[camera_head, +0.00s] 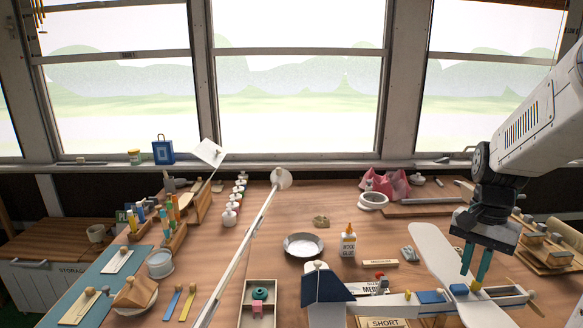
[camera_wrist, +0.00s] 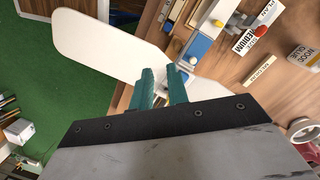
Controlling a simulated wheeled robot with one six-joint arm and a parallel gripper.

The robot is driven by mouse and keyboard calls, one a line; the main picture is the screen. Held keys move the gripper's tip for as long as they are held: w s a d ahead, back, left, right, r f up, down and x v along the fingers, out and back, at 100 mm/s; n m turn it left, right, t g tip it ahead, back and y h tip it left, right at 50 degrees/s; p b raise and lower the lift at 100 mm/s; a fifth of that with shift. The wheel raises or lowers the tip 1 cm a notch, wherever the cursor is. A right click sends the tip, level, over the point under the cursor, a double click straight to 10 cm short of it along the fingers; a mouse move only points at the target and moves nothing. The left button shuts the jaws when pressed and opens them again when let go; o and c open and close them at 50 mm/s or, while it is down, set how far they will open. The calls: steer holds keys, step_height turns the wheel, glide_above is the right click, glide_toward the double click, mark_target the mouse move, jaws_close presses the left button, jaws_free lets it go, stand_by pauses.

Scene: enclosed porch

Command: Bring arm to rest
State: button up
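My gripper (camera_head: 472,277) hangs from my arm at the right of the head view, fingers pointing down. Its two teal fingers stand apart with a gap between them, and I see nothing held. It is over the white model plane (camera_head: 432,247), near the blue block (camera_head: 459,289) on the plane's body. In the wrist view my gripper (camera_wrist: 162,74) shows its teal fingers in front of the long white wing (camera_wrist: 95,45). Whether the fingertips touch the plane I cannot tell.
The wooden bench is crowded. A glue bottle (camera_head: 348,243), a round metal dish (camera_head: 303,244) and a compartment tray (camera_head: 244,304) stand left of the plane. A long pale rod (camera_head: 244,245) slants across the bench. Windows rise behind. Green floor (camera_wrist: 40,90) shows beside the bench.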

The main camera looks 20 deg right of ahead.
steer(key=s+a+r+n+t, duration=0.1)
steer(key=s+a+r+n, duration=0.1)
steer(key=a, duration=0.5)
steer(key=s+a+r+n, duration=0.2)
steer(key=s+a+n, duration=0.1)
steer(key=a+n, duration=0.3)
steer(key=s+a+r+n+t, duration=0.1)
steer(key=s+a+r+n, duration=0.1)
steer(key=a, duration=0.6)
steer(key=s+n, duration=0.1)
steer(key=n, duration=0.1)
steer(key=shift+s+r+n+t+h, duration=0.2)
steer(key=shift+s+n+t+h, duration=0.1)
steer(key=shift+n+h, duration=0.1)
stand_by(1.3)
